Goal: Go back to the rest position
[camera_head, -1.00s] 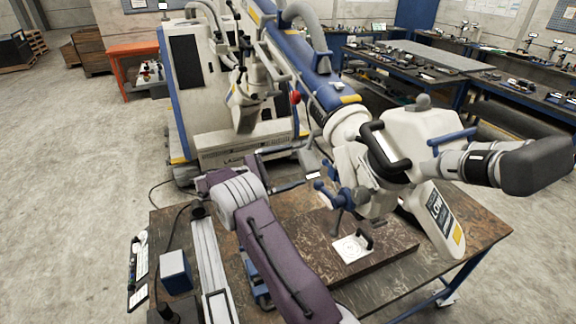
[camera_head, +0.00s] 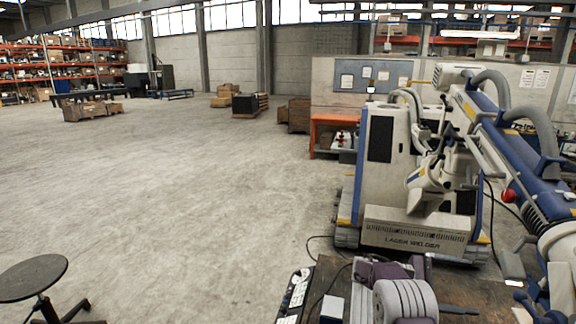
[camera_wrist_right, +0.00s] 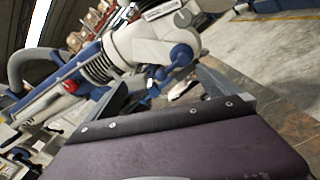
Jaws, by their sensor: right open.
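My right gripper (camera_head: 446,288) shows at the bottom edge of the head view, over the workbench. Its purple body and ribbed grey wrist are cut off by the frame, and its dark fingers point right, apart and with nothing seen between them. The right wrist view shows the purple body and dark fingers (camera_wrist_right: 163,78) close up. My left gripper is not in view.
A white laser welder (camera_head: 415,232) stands behind the workbench (camera_head: 468,278). A black round stool (camera_head: 33,278) is at the lower left. An orange bench (camera_head: 325,133) and crates stand farther back. The grey floor at the left and middle is wide and clear.

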